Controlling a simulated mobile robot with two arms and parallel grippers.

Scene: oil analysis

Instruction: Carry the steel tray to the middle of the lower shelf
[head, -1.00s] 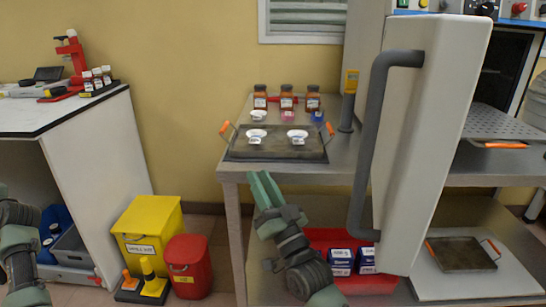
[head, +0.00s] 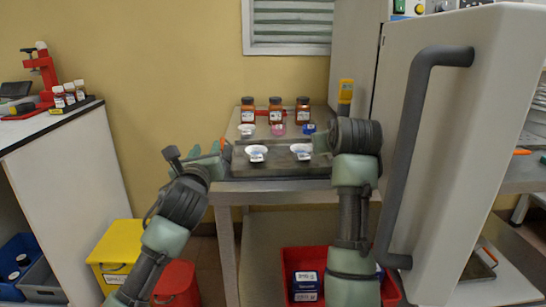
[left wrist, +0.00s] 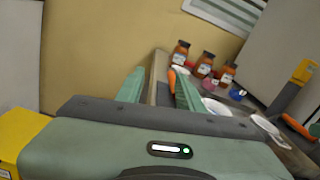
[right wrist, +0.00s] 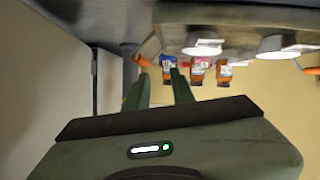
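The steel tray (head: 278,171) lies on the bench top and carries two white dishes, (head: 257,153) and (head: 301,151). My left gripper (head: 219,154) is open at the tray's left end. In the left wrist view its fingers (left wrist: 158,92) are apart, with an orange handle (left wrist: 171,80) showing between them. My right gripper is at the tray's right end, mostly hidden behind its own arm in the head view. In the right wrist view its fingers (right wrist: 160,90) are apart near the other orange handle (right wrist: 142,62). The lower shelf (head: 262,262) is under the bench top.
Brown jars (head: 275,110) and small coloured containers stand behind the tray. A large open door with a grey handle (head: 407,150) stands close to my right arm. A yellow bin (head: 117,250) is at left.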

